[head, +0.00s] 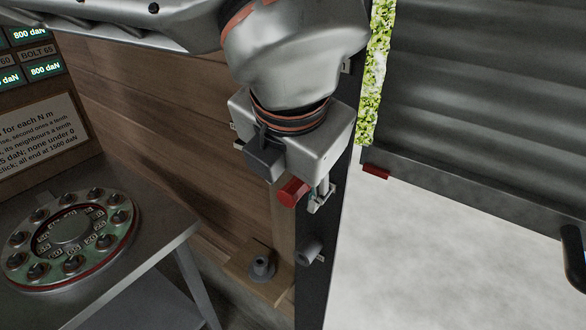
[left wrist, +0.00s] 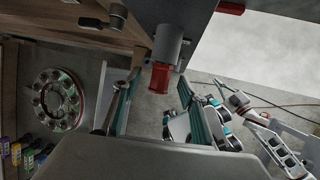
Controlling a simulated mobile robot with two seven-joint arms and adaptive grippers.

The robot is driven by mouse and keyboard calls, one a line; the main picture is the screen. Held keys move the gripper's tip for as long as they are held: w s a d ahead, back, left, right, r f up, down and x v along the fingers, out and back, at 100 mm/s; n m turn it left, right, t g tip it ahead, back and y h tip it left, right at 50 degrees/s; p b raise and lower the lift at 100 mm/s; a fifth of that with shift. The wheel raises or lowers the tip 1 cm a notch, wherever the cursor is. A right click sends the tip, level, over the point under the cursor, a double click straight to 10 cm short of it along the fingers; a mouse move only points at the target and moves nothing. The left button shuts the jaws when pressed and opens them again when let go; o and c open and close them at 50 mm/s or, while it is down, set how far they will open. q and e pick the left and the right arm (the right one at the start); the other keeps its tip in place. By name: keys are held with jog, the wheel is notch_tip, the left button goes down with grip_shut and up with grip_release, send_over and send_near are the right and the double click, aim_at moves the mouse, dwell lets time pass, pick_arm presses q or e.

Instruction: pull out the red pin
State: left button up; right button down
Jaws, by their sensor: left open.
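The red pin (head: 293,191) shows as a short red cylinder beside the dark post in the head view. In the left wrist view the red pin (left wrist: 160,77) sticks out of a grey sleeve (left wrist: 167,45), its end towards the camera. My left gripper (head: 320,194) is at the pin, its body just above it in the head view. In the left wrist view its two fingers (left wrist: 157,95) are open, one on each side of the pin's line, with clear gaps. I cannot tell how far the tips reach along the pin.
A grey cylinder (head: 308,250) juts from the dark post (head: 318,285) below. A grey knob (head: 262,268) sits on a wooden block by the plank wall (head: 170,120). A table (head: 160,235) carries a round dial (head: 70,230). Pale floor (head: 440,260) lies open at right.

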pick_arm(q)
jog(key=shift+w+f, duration=0.2)
jog(key=shift+f, duration=0.2)
grip_shut()
pick_arm(e)
jog(key=shift+w+d, duration=0.2)
jog(key=shift+w, duration=0.1)
jog(key=shift+s, duration=0.1)
pick_arm(q)
jog(key=shift+s+a, duration=0.35)
jog(key=shift+s, duration=0.15)
dwell(0.5)
jog(key=shift+s+a, duration=0.25)
jog(key=shift+s, duration=0.1)
jog(key=shift+s+a, duration=0.75)
jog(key=shift+s, duration=0.3)
jog(key=shift+s+a, duration=0.75)
jog(key=shift+s, duration=0.25)
